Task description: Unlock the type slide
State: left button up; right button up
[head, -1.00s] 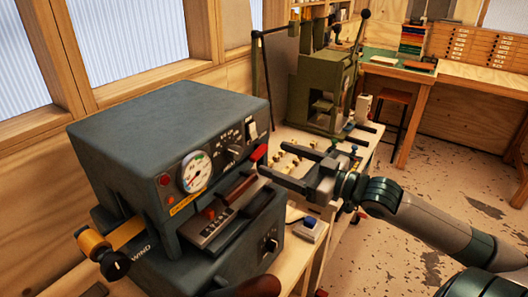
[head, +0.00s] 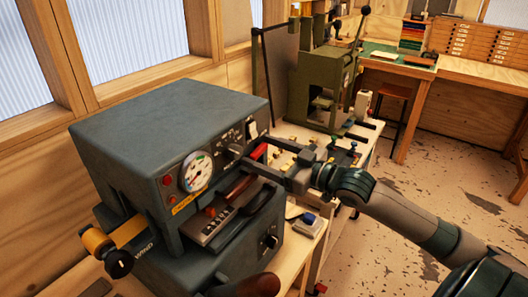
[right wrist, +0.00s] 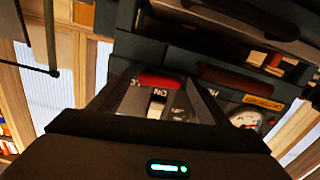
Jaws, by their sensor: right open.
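The grey stamping machine (head: 165,135) stands on the bench, with a dial and knobs on its front. The type slide (head: 215,225) lies low on that front, with a dark handle at its right. A red lever (head: 259,152) sits at the right of the front, above the slide. My right gripper (head: 256,155) is open, its two fingers reaching to the machine on either side of the red lever. In the right wrist view the red lever (right wrist: 160,80) shows between the fingers, above a switch marked ON; contact cannot be told. My left gripper is out of view.
A green press (head: 322,92) stands behind on the bench, with small parts in front of it. A blue-topped item (head: 309,219) lies at the bench's right edge. A yellow-collared knob (head: 112,245) sticks out at the machine's left. The floor at right is open.

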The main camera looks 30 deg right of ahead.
jog(key=shift+c, duration=0.6)
jog(key=c, duration=0.9)
jog(key=shift+r+m+p, duration=0.25)
jog(key=shift+m+p, duration=0.35)
jog(key=shift+p, duration=0.2)
jog(key=shift+c, duration=0.2)
jog(key=shift+f+m, duration=0.1)
jog(key=shift+m, duration=0.2)
jog(key=o, duration=1.1)
jog(key=shift+c, duration=0.2)
jog(key=shift+s+f, duration=0.1)
